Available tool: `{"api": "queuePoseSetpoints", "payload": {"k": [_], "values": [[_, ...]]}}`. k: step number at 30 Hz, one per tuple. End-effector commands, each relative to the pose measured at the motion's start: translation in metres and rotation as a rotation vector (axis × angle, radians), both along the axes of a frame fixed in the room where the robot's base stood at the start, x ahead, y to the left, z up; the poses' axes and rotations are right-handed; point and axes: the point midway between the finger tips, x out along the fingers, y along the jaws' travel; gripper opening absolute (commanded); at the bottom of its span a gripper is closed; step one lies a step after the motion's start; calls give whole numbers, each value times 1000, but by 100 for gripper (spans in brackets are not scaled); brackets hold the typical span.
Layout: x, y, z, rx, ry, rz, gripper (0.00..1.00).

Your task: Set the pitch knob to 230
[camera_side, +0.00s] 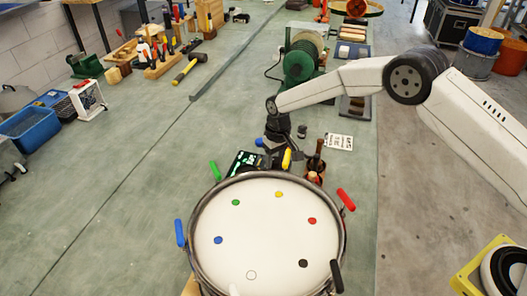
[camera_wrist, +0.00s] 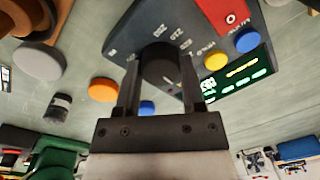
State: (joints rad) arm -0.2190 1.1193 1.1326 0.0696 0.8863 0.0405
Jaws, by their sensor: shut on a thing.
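The pitch knob (camera_wrist: 160,62) is black and round, set on a dark control box (camera_wrist: 128,36) with white markings around the knob. My gripper (camera_wrist: 161,76) has one finger on each side of the knob and is shut on it. A small mark shows on the knob, but I cannot tell which number it points to. In the side view my gripper (camera_side: 276,146) is over the box (camera_side: 243,160), behind the drum, and the arm hides the knob.
The drum (camera_side: 265,230) with coloured dots and tuning handles stands just in front of the box. A wooden-handled tool (camera_side: 318,158) and a white card (camera_side: 339,142) are close right. A green machine (camera_side: 302,60) stands behind. The bench left of the box is clear.

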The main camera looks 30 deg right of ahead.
Motion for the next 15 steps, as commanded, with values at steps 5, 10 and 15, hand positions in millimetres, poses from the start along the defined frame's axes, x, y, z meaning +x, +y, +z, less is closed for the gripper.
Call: {"api": "queuePoseSetpoints", "payload": {"k": [5,10,15], "values": [[0,1,0,1,0,146,0],[0,1,0,1,1,306,0],[0,1,0,1,0,468,0]]}}
